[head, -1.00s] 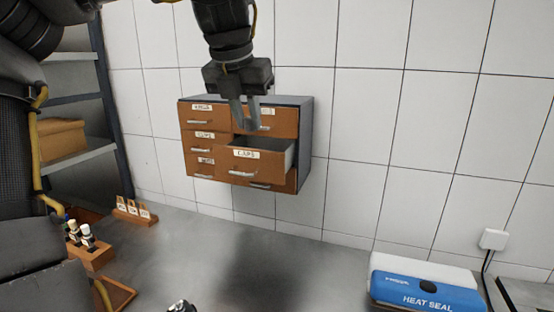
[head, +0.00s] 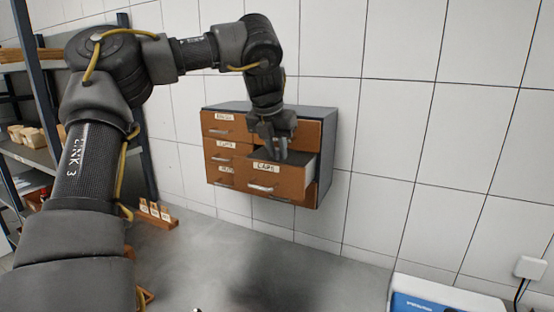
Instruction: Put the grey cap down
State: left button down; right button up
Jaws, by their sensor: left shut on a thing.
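My left gripper (head: 279,152) points down over the open drawer (head: 270,181) labelled CAPS, with its fingertips at the drawer's mouth just behind the front panel. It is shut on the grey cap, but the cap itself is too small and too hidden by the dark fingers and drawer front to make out. The drawer is pulled out from the wall-side cabinet (head: 333,160). Its inside is mostly hidden from this angle. My right gripper is not in view.
Other cabinet drawers (head: 224,125) are shut. A small wooden rack with labelled slots (head: 155,212) stands on the grey bench (head: 210,260). A blue and white heat sealer (head: 440,298) is at the lower right. Shelves (head: 35,150) are at the left. The bench middle is clear.

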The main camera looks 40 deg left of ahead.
aim_at(276, 158)
pick_arm(q)
jog(key=shift+w+a+f, duration=0.2)
jog(key=shift+f, duration=0.15)
jog(key=shift+w+f, duration=0.3)
jog(key=shift+f, duration=0.05)
jog(key=f+p, duration=0.1)
jog(key=f, duration=0.2)
jog(key=shift+a, duration=0.2)
jog(key=shift+w+a+f, duration=0.1)
jog(key=shift+f, duration=0.2)
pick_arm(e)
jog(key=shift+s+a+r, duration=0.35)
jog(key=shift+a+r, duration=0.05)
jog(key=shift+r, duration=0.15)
pick_arm(q)
jog(key=shift+d+f, duration=0.1)
jog(key=shift+d, duration=0.1)
jog(key=shift+a+f+b, duration=0.1)
jog(key=shift+f+b, duration=0.4)
jog(key=c, duration=1.3)
grip_release()
jog(key=shift+r, duration=0.1)
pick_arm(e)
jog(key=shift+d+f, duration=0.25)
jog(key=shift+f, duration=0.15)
